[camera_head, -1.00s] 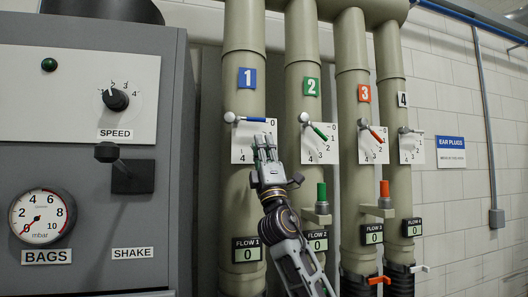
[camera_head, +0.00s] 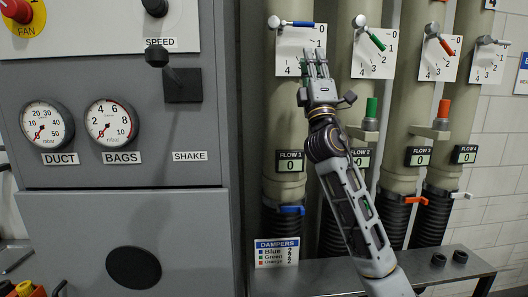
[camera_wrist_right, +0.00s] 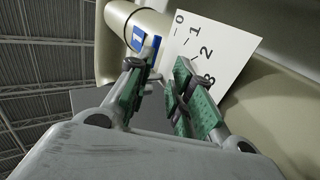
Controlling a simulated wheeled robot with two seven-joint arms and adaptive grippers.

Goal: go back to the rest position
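My right gripper (camera_head: 316,62) is raised in front of the first pipe (camera_head: 283,115), just below the blue-tipped lever (camera_head: 290,23) and over its white scale card (camera_head: 288,65). In the right wrist view its two green-padded fingers (camera_wrist_right: 158,72) are apart, with nothing seen held between them. The blue lever points to the right, near the 0 mark. My left gripper is not in view.
More pipes stand to the right, with green (camera_head: 371,107) and orange (camera_head: 443,108) upright handles. A grey cabinet with DUCT (camera_head: 47,124) and BAGS (camera_head: 111,122) gauges fills the left. A dark ledge (camera_head: 320,276) runs below the pipes, with a DAMPERS sign (camera_head: 276,253).

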